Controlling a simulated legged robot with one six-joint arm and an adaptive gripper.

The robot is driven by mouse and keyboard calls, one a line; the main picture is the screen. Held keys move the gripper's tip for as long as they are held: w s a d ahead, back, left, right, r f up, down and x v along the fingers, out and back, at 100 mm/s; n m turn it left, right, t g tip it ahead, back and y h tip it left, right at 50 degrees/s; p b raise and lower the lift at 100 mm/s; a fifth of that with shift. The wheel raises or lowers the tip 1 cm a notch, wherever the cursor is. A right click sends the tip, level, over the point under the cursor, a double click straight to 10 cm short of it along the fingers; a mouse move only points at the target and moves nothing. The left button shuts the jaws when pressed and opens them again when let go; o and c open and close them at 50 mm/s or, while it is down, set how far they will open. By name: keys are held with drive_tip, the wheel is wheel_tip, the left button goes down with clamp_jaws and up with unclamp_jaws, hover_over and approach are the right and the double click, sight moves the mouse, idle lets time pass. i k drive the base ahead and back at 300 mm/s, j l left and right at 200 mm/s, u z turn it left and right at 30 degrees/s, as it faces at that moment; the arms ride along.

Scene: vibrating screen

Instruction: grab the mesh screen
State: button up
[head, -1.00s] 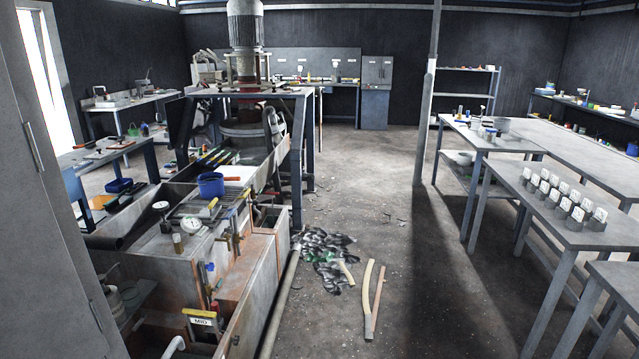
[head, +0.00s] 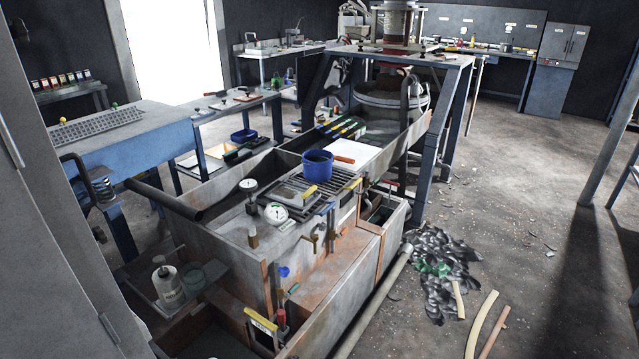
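A flat grey panel with a grid-like, perforated surface, which looks like the mesh screen (head: 95,128), lies on top of a blue machine (head: 150,150) at the left of the head view. A coil spring (head: 103,190) shows at the machine's near corner. The tall grey cabinet in front hides part of the machine's near side.
A grey cabinet (head: 50,230) stands close at the left. A large metal tank (head: 330,250) with gauges and a blue bucket (head: 317,166) fills the middle. A crumpled dark heap (head: 440,275) and hoses (head: 480,325) lie on the floor. Open floor (head: 540,190) is at the right.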

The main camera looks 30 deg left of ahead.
sight(297, 198)
drive_tip(key=i, duration=1.4)
drive_tip(key=i+u, duration=0.4)
drive_tip(key=i+l+u, duration=0.2)
drive_tip(key=i+u, duration=0.4)
drive_tip(key=u, duration=0.25)
drive_tip(key=i+u, duration=0.15)
drive_tip(key=u, duration=0.2)
drive_tip(key=i+u, duration=0.15)
drive_tip(key=u, duration=0.25)
drive_tip(key=i+l+u, duration=0.15)
drive_tip(key=u, duration=0.25)
drive_tip(key=i+l+u, duration=0.1)
drive_tip(key=u, duration=0.2)
drive_tip(key=i+l+u, duration=0.15)
drive_tip(key=u, duration=0.15)
drive_tip(key=i, duration=0.1)
